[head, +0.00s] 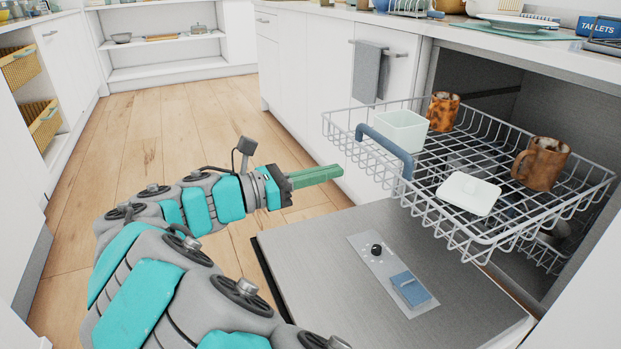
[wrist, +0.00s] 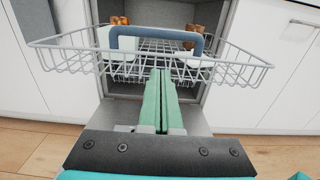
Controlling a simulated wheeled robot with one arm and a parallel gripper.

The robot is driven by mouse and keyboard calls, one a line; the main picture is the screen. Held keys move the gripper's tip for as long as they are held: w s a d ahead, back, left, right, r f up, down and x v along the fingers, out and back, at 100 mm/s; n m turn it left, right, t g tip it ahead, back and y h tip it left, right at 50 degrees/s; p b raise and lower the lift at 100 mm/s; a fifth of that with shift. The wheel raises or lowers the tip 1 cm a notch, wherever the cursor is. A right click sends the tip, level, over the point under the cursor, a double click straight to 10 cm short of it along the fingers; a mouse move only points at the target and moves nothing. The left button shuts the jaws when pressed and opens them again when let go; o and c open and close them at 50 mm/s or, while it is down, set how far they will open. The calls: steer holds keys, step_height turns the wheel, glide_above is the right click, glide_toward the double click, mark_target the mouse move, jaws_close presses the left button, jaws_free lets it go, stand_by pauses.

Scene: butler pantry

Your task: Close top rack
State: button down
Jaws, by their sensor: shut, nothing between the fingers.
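The top rack (head: 470,238) is a grey wire basket pulled well out of the dishwasher, above its lowered door (head: 330,260). A blue-grey handle (head: 385,148) is on its front. The rack holds a pale green square container (head: 402,130), a white lid-like dish (head: 468,193) and two brown mugs (head: 541,163) (head: 443,110). My gripper (head: 340,171), with green fingers, is shut and empty in front of the rack, left of the handle and apart from it in the head view. In the wrist view the fingers (wrist: 160,75) point at the rack, with the handle (wrist: 153,40) ahead.
A lower rack (head: 545,255) shows partly under the top rack. White cabinets with a hanging grey towel (head: 369,73) stand left of the dishwasher. The counter above holds dishes and a blue box (head: 601,28). The wooden floor (head: 150,130) is clear behind my arm.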

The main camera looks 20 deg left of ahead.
mark_target(513, 127)
steer(key=b+x, duration=0.1)
steer(key=x, duration=0.6)
steer(key=shift+w+d, duration=0.2)
steer(key=shift+w, duration=0.1)
steer(key=shift+w, duration=0.1)
steer(key=shift+w+d+r+p, duration=0.15)
steer(key=shift+w+d+p, duration=0.25)
steer(key=shift+d+p, duration=0.05)
steer(key=p+x, duration=0.6)
steer(key=x, duration=1.4)
steer(key=p+x, duration=0.7)
steer(key=x, duration=1.3)
steer(key=shift+w+d+f, duration=0.15)
steer(key=shift+w+f, duration=0.05)
steer(key=shift+w, duration=0.2)
steer(key=shift+w+d+r, duration=0.1)
steer(key=shift+w, duration=0.05)
steer(key=shift+r, duration=0.3)
